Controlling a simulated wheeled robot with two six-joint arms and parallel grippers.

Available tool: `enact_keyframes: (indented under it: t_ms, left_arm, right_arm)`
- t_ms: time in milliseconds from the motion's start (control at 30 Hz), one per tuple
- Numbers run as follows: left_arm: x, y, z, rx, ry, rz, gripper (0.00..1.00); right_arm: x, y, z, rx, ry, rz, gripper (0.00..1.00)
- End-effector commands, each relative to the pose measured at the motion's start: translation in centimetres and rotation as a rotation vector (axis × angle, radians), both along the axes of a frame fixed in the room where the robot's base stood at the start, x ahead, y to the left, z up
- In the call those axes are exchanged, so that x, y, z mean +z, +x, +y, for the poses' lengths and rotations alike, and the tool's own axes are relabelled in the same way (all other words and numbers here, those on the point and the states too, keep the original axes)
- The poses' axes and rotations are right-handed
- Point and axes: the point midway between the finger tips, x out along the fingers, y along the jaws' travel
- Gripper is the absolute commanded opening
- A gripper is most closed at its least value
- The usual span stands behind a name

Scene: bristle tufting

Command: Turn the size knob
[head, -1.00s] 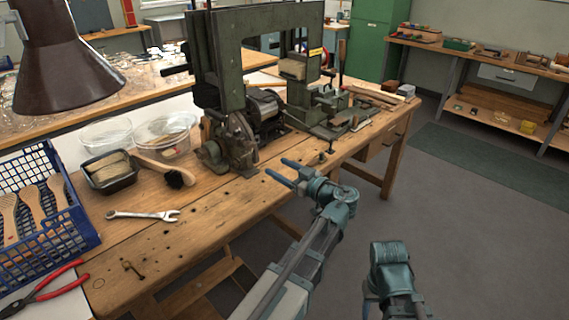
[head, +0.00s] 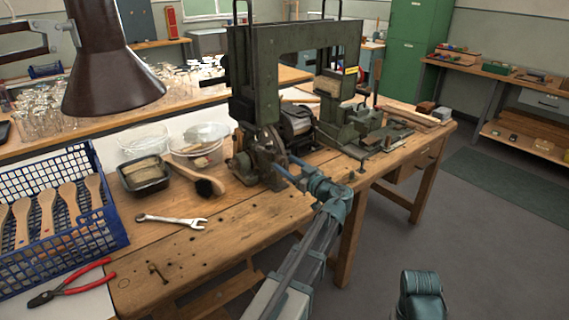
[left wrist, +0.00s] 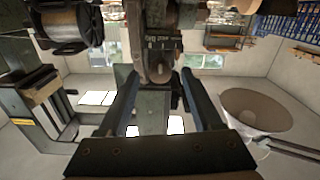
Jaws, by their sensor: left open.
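The green tufting machine (head: 240,75) stands on the wooden bench. Its round wheel-like side housing (head: 262,150) faces my left gripper (head: 283,165). I cannot tell for sure which part is the size knob. In the left wrist view, my left gripper (left wrist: 160,76) is open, and a rounded grey machine part (left wrist: 157,48) shows between and beyond its two fingers. Nothing is gripped, and I cannot tell whether the fingers touch the machine. Part of my right arm shows at the lower right of the head view, but its gripper does not.
On the bench (head: 235,225) lie a wrench (head: 170,220), a brush (head: 203,186), a black tray (head: 145,175) and clear bowls (head: 198,140). A blue crate (head: 75,245) and red pliers (head: 75,283) are at the left. A brown lamp (head: 108,65) hangs over the left side.

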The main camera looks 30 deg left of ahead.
Motion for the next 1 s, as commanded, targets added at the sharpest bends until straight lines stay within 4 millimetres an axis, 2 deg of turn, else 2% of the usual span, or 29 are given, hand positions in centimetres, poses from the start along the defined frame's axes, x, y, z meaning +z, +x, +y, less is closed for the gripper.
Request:
enact_keyframes:
  t_ms: [200,533,567,900,1000]
  left_arm:
    - [0.0,0.7,1.6,0.0,0.0,0.0,0.67]
    - [0.0,0.7,1.8,0.0,0.0,0.0,0.67]
    - [0.0,0.7,1.8,0.0,0.0,0.0,0.63]
    - [0.0,0.7,1.8,0.0,0.0,0.0,0.02]
    - [0.0,0.7,1.7,0.0,0.0,0.0,0.0]
  right_arm:
    - [0.0,0.0,0.0,0.0,0.0,0.0,0.54]
    - [0.0,0.0,0.0,0.0,0.0,0.0,0.54]
    - [0.0,0.0,0.0,0.0,0.0,0.0,0.54]
    - [0.0,0.0,0.0,0.0,0.0,0.0,0.54]
    - [0.0,0.0,0.0,0.0,0.0,0.0,0.54]
